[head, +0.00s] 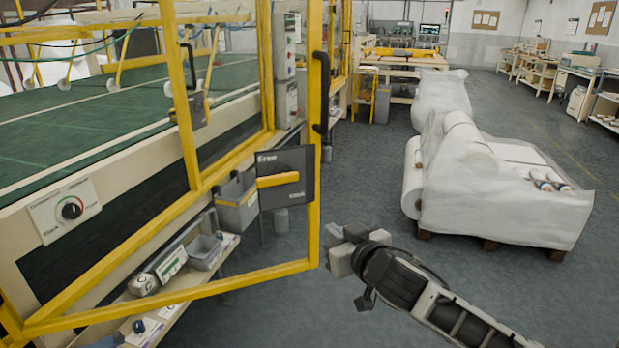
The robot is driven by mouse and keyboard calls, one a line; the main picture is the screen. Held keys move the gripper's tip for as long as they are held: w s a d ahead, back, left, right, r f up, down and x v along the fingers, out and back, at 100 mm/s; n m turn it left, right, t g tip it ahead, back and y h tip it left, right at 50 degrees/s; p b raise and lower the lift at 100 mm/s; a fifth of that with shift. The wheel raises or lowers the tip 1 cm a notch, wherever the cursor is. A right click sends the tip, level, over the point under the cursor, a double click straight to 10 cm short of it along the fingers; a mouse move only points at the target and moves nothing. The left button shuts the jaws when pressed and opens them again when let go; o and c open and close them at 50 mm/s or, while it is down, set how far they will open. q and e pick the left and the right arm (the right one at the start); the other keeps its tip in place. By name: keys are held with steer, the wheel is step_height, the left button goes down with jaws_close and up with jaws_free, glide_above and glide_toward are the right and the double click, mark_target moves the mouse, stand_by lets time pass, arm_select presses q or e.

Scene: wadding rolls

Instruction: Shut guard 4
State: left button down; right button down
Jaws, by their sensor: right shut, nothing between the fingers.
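A yellow-framed guard door (312,215) stands in front of me, seemingly swung out from the machine; no number 4 is readable on it. Its upright edge carries a long black handle (320,90). A dark plate (300,160) with a yellow bar shows at this edge, its lettering hard to read. My right gripper (336,250) is shut and empty, just right of the door's lower right corner; I cannot tell whether it touches the frame. My left gripper is not in view.
Behind the door frame is a machine with a green bed (80,125) and a dial box (66,209). A low shelf (215,252) holds a grey bin and small devices. A wrapped pallet of wadding rolls (500,195) stands at the right. Grey floor between is clear.

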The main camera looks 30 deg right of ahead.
steer(key=m+t+h, duration=0.2)
glide_toward(312, 153)
steer(key=w, duration=0.3)
steer(key=w+d+p, duration=0.1)
steer(key=w, duration=0.2)
steer(key=shift+w+d, duration=0.15)
steer(key=shift+w, duration=0.25)
